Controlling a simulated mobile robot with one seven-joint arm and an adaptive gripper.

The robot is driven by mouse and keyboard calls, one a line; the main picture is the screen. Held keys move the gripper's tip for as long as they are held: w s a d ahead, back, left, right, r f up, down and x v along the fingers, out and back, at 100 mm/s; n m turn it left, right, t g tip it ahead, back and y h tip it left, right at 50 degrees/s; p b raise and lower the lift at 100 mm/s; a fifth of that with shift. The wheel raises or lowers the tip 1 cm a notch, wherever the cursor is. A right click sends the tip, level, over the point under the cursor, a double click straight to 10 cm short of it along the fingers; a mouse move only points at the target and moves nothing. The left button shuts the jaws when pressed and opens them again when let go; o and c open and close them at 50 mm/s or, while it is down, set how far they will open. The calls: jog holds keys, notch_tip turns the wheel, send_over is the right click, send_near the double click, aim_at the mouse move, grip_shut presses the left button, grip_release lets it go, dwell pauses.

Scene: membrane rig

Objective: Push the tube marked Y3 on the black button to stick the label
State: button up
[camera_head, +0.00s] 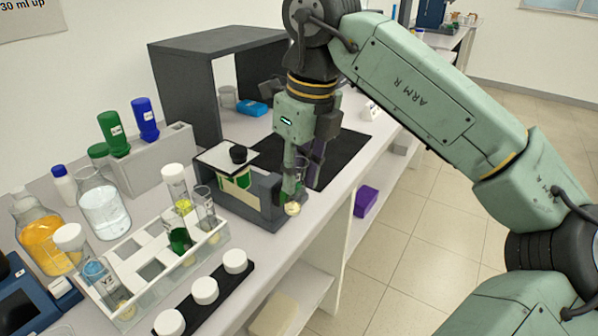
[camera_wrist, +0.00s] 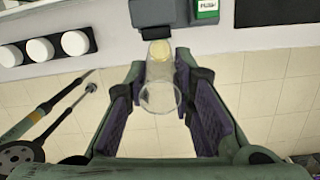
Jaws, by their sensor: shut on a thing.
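My gripper (camera_head: 300,165) is shut on a clear glass tube (camera_head: 294,196) with pale yellow contents at its bottom. In the wrist view, the tube (camera_wrist: 159,82) sits between the purple finger pads (camera_wrist: 160,95). No Y3 mark is readable on it. The tube is at the bench's front edge, beside the dark grey label device (camera_head: 268,192). In the wrist view, the black button (camera_wrist: 155,33) on the device's front lies right at the tube's yellow end. I cannot tell whether they touch. The button is not clearly seen in the head view.
A white rack (camera_head: 150,262) with several tubes stands at the left. White caps (camera_head: 205,289) sit on a black strip in front. Bottles, a flask and a beaker stand behind. A dark open-fronted box (camera_head: 190,80) is behind the device. The floor side is open.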

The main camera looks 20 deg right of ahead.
grip_shut()
jog(key=shift+w+a, duration=0.25)
jog(key=shift+w, duration=0.05)
dwell(0.5)
jog(key=s+d+r+p, duration=0.2)
jog(key=s+r+p, duration=0.1)
jog(key=r, duration=0.2)
jog(key=shift+d, duration=0.25)
jog(key=shift+a, duration=0.15)
dwell(0.6)
